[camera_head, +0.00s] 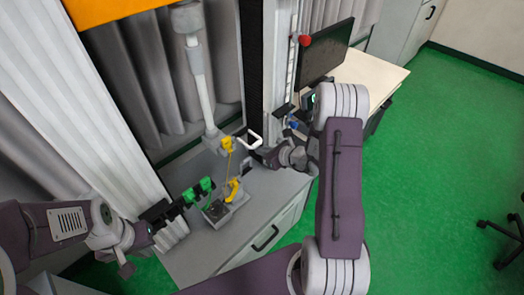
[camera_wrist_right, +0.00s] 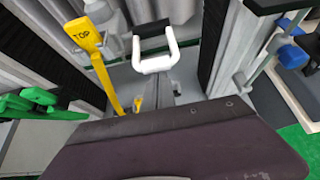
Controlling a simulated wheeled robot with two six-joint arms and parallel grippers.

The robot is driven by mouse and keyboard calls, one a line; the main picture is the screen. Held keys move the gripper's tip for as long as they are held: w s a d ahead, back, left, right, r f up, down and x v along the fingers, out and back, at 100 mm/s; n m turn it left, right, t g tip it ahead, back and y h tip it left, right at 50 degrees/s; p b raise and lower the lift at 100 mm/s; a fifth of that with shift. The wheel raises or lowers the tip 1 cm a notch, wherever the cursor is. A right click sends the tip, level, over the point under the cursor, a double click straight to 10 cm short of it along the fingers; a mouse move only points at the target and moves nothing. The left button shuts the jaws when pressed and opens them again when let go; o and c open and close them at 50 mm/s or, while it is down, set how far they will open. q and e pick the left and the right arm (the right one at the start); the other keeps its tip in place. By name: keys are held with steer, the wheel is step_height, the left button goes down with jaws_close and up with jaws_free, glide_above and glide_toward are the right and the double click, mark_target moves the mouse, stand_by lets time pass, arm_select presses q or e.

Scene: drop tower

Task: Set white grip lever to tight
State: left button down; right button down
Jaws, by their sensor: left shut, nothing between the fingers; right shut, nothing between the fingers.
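The white grip lever (camera_head: 255,138) is a small U-shaped white handle at the foot of the dark column. It also shows in the right wrist view (camera_wrist_right: 156,64), upright near the middle. My right gripper (camera_head: 264,155) is shut and empty, close beside the lever on its lower right; whether they touch I cannot tell. My left gripper (camera_head: 170,210) is shut and empty at the left, near the green parts (camera_head: 206,184), well away from the lever. In the right wrist view my own dark arm link covers the bottom, and the right fingertips are not clear.
A yellow tag marked TOP (camera_wrist_right: 82,34) stands left of the lever. A yellow curved piece (camera_head: 235,190) sits on a small grey box on the grey cabinet (camera_head: 205,262). A blue knob (camera_wrist_right: 291,55) is at the right. A monitor (camera_head: 324,52) stands on a desk behind.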

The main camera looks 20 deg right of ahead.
steer(key=r+g+p, duration=0.1)
steer(key=r+p, duration=0.2)
steer(key=p, duration=0.1)
steer(key=w+r+g+h+p, duration=0.1)
steer(key=r+g+p, duration=0.1)
steer(key=r+p, duration=0.1)
steer(key=w+a+r+g+p, duration=0.1)
steer(key=r+p, duration=0.1)
steer(key=p, duration=0.3)
steer(key=shift+w+r+h+p, duration=0.2)
steer(key=shift+r+h+p, duration=0.15)
steer(key=shift+r+h, duration=0.05)
steer(key=w+a+r+p, duration=0.2)
steer(key=w+r+p, duration=0.2)
steer(key=w, duration=0.1)
steer(key=shift+w+a, duration=0.25)
steer(key=shift+w, duration=0.1)
steer(key=shift+r, duration=0.1)
steer(key=shift+a, duration=0.1)
stand_by(0.4)
